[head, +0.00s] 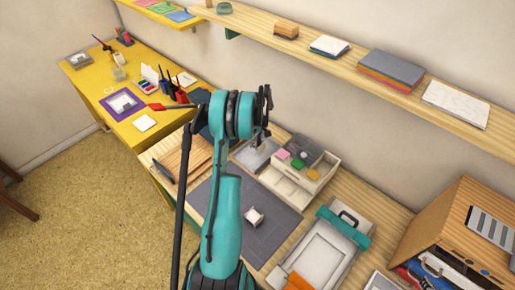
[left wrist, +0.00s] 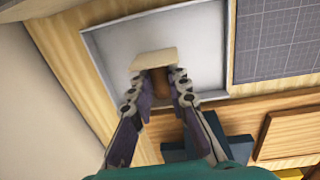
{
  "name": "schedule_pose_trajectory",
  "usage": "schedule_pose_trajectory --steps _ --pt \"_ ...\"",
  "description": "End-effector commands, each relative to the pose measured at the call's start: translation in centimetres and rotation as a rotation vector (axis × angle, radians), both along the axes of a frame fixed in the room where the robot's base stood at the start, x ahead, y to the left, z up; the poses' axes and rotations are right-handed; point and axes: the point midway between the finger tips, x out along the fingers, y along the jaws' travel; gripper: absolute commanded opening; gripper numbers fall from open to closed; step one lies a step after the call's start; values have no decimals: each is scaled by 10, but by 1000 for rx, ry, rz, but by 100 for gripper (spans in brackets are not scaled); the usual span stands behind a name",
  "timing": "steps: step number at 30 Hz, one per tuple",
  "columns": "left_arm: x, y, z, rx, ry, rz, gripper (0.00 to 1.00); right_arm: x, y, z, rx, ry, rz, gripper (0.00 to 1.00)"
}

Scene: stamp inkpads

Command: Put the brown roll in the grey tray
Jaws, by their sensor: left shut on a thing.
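My left gripper (left wrist: 155,92) is shut on the brown roll (left wrist: 160,82), which has a cream flap or end piece (left wrist: 154,61) at its far side. The gripper holds it over the grey tray (left wrist: 203,45), near the tray's edge in the left wrist view. I cannot tell whether the roll touches the tray floor. In the head view the gripper (head: 260,142) is above the far part of the grey tray (head: 247,161), and the roll is mostly hidden. My right gripper is not in view.
A dark cutting mat (head: 230,205) with a small cream object (head: 254,216) lies in front of the tray. A white drawer box (head: 320,178) with colored pads stands right of the tray. Wooden boards (head: 185,158) lie to the left. A shelf (head: 400,85) runs along the wall behind.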

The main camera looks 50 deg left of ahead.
Motion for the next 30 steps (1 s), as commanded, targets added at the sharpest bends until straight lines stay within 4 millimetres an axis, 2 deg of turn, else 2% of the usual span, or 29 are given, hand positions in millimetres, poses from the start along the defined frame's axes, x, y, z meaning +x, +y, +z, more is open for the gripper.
schedule_pose_trajectory --steps 3,5,16,17,19,30 --pt "0 0 -21 0 0 0 0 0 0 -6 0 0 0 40" --pt "0 0 -26 0 0 0 0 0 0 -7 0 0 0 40" --pt "0 0 -31 0 0 0 0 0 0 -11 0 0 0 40" --pt "0 0 -31 0 0 0 19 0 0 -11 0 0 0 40" --pt "0 0 -30 0 0 0 37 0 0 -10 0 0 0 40" --pt "0 0 -26 0 0 0 37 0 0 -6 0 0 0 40"
